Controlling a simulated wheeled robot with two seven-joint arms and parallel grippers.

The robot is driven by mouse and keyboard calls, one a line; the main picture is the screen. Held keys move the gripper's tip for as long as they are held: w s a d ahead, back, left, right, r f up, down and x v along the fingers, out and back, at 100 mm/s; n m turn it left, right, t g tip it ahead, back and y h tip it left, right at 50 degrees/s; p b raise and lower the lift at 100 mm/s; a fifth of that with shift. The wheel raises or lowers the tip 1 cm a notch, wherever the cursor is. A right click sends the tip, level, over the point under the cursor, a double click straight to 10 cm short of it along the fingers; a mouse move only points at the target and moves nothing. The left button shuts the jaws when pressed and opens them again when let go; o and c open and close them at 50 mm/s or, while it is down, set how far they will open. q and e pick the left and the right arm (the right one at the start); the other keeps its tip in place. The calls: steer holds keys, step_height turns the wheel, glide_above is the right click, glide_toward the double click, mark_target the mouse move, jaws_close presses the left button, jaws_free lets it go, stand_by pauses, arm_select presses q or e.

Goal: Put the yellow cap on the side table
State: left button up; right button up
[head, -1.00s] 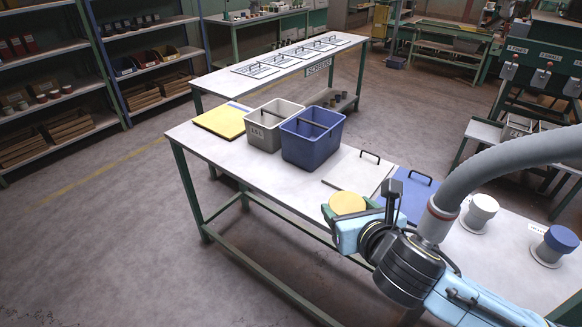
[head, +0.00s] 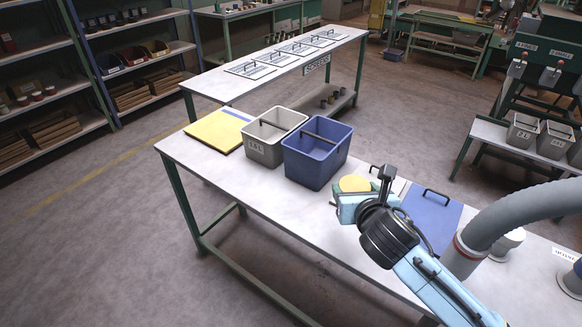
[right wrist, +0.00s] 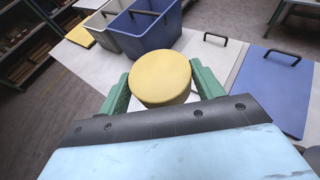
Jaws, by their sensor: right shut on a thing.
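The yellow cap (head: 354,184) is a round disc held in my right gripper (head: 352,194). In the right wrist view the cap (right wrist: 160,78) sits between the two green fingers of the right gripper (right wrist: 160,85), which are shut on it. The gripper holds it above the near part of a long white-topped table (head: 210,171), to the right of the blue bin. Which table is the side table is not marked in these frames. My left gripper is not in view.
A grey bin (head: 262,151) and a blue bin (head: 312,168) stand on the table beside a yellow panel (head: 215,133). A blue lid (head: 430,215) with a handle lies right of my gripper. A second table (head: 240,88) with several handled plates stands behind.

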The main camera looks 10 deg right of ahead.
steer(key=shift+m+g+h, duration=0.3)
steer(key=shift+m+h, duration=0.6)
steer(key=d+f, duration=0.1)
steer(key=f, duration=0.3)
steer(key=d+f+b, duration=0.1)
steer(key=d+f, duration=0.1)
steer(key=f, duration=0.2)
steer(key=d+f, duration=0.2)
steer(key=f, duration=0.3)
steer(key=shift+w+d, duration=0.1)
steer(key=shift+f+b, duration=0.35)
steer(key=shift+f, duration=0.15)
step_height(320, 180, down, 3)
steer(key=shift+f+b, duration=0.15)
steer(key=shift+b, duration=0.6)
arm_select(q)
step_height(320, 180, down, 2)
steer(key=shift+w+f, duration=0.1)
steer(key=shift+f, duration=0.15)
arm_select(e)
steer(key=shift+f, duration=0.1)
